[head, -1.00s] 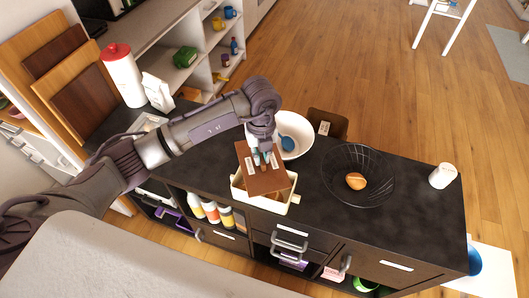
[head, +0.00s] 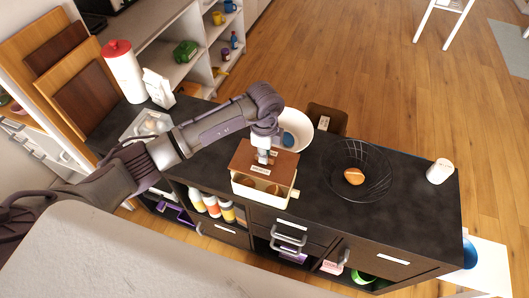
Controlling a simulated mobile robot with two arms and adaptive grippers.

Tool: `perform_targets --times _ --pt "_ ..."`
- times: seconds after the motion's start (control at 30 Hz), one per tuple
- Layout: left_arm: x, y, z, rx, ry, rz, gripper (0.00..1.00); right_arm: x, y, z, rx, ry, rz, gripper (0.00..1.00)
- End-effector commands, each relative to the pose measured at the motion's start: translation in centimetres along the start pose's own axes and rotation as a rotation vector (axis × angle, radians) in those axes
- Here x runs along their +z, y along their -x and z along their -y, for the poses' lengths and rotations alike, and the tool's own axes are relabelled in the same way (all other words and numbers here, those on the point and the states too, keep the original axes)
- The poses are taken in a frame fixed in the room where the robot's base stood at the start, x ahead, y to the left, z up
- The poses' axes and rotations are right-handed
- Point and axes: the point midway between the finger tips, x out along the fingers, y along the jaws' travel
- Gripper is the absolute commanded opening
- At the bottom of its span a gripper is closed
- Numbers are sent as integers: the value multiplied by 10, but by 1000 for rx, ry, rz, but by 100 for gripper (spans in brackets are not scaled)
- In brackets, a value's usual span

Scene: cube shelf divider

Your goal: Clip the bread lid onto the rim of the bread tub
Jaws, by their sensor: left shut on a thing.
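The bread lid (head: 283,163) is a flat brown panel with small white labels. My left gripper (head: 263,158) is shut on it from above. The bread tub (head: 258,198) is a cream, open box on the dark counter. The lid covers the far part of the tub in the picture. The near part is open, and brown round pieces (head: 272,188) show inside. I cannot tell whether the lid touches the far rim or hovers above it. My right gripper is out of view.
A white bowl (head: 299,127) with a blue thing in it stands just behind the lid. A black wire basket (head: 376,183) holding a bread roll (head: 354,176) is to the right. A white cup (head: 440,172) stands at the right end. Counter between tub and basket is clear.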

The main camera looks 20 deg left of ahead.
Motion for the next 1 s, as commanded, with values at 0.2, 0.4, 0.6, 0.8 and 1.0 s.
perform_targets --times 0.2,0.4,0.6,0.8,1.0 --pt "0 -19 0 1 -1 0 0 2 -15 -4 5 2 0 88" --pt "0 -41 0 1 0 1 0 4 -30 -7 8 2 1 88" --pt "0 -54 0 0 -1 0 0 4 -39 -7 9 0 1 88" --pt "0 -54 0 0 -1 0 0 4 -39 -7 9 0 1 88" --pt "0 -54 0 0 -1 0 0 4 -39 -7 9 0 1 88"
